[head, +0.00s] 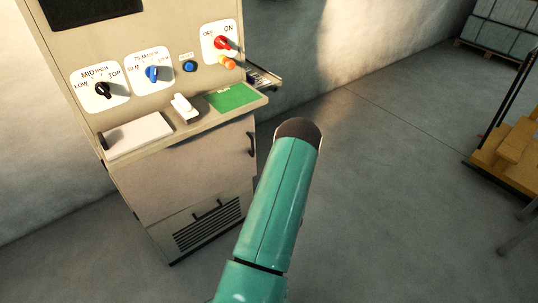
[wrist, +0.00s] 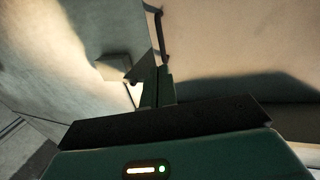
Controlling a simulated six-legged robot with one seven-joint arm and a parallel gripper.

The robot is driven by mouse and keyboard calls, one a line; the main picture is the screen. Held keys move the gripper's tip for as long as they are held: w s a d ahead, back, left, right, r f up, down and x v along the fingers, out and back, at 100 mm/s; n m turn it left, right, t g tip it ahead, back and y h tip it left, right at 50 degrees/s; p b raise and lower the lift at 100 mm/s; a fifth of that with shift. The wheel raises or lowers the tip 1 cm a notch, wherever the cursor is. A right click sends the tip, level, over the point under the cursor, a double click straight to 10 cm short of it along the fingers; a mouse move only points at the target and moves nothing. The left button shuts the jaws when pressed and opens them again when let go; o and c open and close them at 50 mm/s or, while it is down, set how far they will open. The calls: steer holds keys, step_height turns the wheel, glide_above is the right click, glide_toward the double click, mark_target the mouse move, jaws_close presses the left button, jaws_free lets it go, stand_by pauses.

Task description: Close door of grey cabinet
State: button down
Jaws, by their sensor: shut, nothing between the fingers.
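The grey cabinet (head: 185,165) stands at the left in the head view, with a sloped control panel above. Its lower door (head: 190,170) has a dark handle (head: 251,143) near the right edge; the door looks flush or nearly so, and I cannot tell if a gap remains. My teal arm reaches up to the right of the cabinet, and my gripper is hidden there. In the wrist view, my gripper (wrist: 160,75) is shut and empty. Its fingers point toward a pale panel, just below a dark bar (wrist: 160,35) that looks like the handle. Contact is unclear.
The control panel carries a black knob (head: 103,90), a blue knob (head: 152,73) and a red switch (head: 222,43). A shelf below it holds a green sheet (head: 232,97). The floor (head: 370,190) is clear right of the cabinet. A wooden platform (head: 510,150) stands at the far right.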

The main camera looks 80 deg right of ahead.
glide_toward(253, 150)
steer(key=shift+m, duration=0.3)
steer(key=x, duration=0.6)
steer(key=shift+d, duration=0.2)
steer(key=shift+w+d, duration=0.15)
steer(key=shift+w, duration=0.05)
